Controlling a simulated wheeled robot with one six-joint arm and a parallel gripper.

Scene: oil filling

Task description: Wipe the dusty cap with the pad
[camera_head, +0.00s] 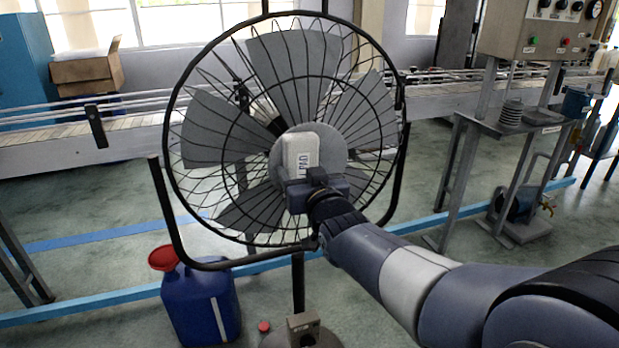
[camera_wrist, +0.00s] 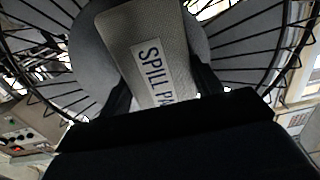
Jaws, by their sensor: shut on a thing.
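The pad (camera_head: 300,152) is a pale block with a printed label. It also shows in the wrist view (camera_wrist: 150,40), where the label starts "SPILL PA". My gripper (camera_head: 310,182) is shut on the pad and holds it upright in front of the fan's centre. The round grey hub of the fan (camera_head: 335,152) is behind the pad, with its middle hidden by it. I cannot tell whether pad and hub touch, or whether the hub is the dusty cap. No dust can be made out.
The fan's wire cage (camera_head: 190,90) surrounds the hub on a stand. A blue jug (camera_head: 203,308) with a red funnel (camera_head: 163,258) stands on the floor at lower left. A small red cap (camera_head: 264,327) lies near the fan's base. A metal table (camera_head: 515,122) is at right.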

